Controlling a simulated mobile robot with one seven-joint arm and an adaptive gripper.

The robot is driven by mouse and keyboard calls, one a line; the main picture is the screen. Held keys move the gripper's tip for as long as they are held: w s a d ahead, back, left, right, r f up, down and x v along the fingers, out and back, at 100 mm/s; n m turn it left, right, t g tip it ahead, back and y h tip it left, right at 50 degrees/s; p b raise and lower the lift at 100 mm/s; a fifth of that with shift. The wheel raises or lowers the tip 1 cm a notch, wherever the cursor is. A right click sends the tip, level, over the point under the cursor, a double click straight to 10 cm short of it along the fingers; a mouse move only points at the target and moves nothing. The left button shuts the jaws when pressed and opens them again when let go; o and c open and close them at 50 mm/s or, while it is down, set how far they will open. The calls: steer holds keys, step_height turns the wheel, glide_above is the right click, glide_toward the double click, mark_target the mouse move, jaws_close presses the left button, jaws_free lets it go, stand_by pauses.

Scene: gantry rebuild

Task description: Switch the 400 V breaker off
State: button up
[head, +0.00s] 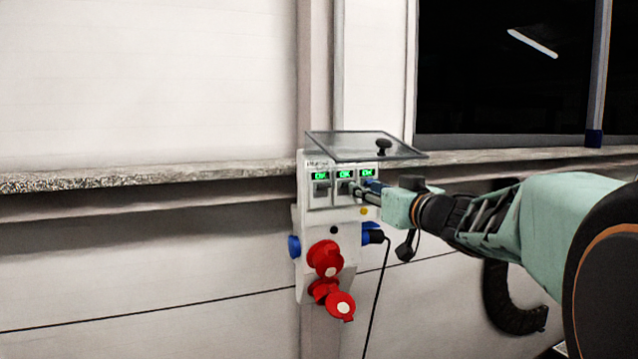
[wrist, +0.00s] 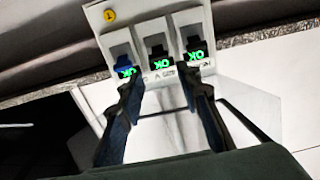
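The white breaker box (head: 315,225) hangs on the wall post with its clear lid (head: 365,146) raised. Three breakers sit in a row, each with a green OK display. The wrist view shows them upside down: one with a blue part (wrist: 124,62) at left, a dark middle one (wrist: 157,51) and a dark right one (wrist: 194,44). I cannot read which is 400 V. My gripper (wrist: 160,82) is open, its fingertips apart in front of the row, roughly either side of the middle breaker. In the head view my gripper (head: 362,190) partly hides the right breaker. Contact cannot be told.
Red sockets (head: 325,258) stick out below the breakers. A blue socket (head: 294,246) is on the left side. A black plug (head: 376,237) with a hanging cable is on the right. A ledge (head: 150,177) runs along the wall. The raised lid is just above my gripper.

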mark_target(349, 182)
steer(key=x, duration=0.8)
steer(key=shift+w+p, duration=0.1)
steer(key=shift+p, duration=0.2)
jaws_close()
steer(key=shift+f, duration=0.15)
